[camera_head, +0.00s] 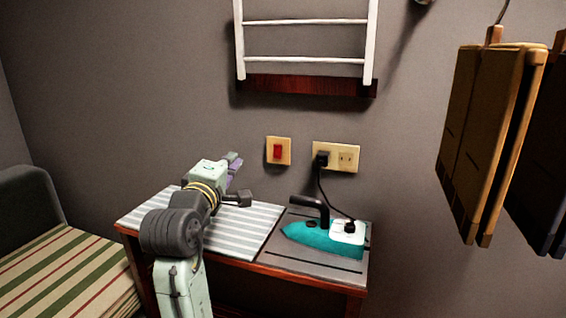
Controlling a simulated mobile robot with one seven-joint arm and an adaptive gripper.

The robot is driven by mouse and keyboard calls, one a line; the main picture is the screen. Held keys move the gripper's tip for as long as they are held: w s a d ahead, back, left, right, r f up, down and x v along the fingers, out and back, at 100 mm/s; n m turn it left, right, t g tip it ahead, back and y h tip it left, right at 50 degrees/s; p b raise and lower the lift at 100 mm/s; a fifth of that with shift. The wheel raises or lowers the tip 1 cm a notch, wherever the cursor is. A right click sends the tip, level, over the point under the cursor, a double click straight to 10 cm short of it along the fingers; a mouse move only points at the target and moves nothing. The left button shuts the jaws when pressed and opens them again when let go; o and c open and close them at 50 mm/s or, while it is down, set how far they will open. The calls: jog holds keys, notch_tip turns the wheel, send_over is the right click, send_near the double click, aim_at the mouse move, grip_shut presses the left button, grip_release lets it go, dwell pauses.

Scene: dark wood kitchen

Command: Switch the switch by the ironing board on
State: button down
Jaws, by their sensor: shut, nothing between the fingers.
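A red rocker switch (277,151) sits in a cream wall plate (285,162) above the ironing board. Its on or off position cannot be told at this size. The ironing board (262,218) has a striped left part and a grey right part. My arm reaches up from the front over the striped part. My gripper (240,178) is at the arm's far end, below and left of the switch, apart from it. It is shut and empty; its fingers are small and partly hidden by my wrist.
A teal iron (308,238) stands on the board's right part, its black cord running to a wall outlet (347,157). A white rack (305,60) hangs above the switch. Brown hanging boards (490,140) are at right. A striped seat (65,270) is at left.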

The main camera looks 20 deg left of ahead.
aim_at(278, 158)
jog(key=w+d+f+g+h, duration=0.1)
jog(key=w+d+f+h, duration=0.1)
jog(key=d+f, duration=0.1)
jog(key=shift+w+d+f+g+h, duration=0.3)
jog(key=shift+w+d+f+g, duration=0.1)
jog(key=shift+f, duration=0.35)
jog(key=w+p, duration=0.1)
jog(key=w, duration=0.3)
jog(key=w+f+p, duration=0.1)
jog(key=w, duration=0.3)
jog(key=w+p, duration=0.1)
jog(key=w, duration=0.4)
jog(key=shift+d+f, duration=0.2)
jog(key=shift+w+f, duration=0.1)
jog(key=shift+w, duration=0.35)
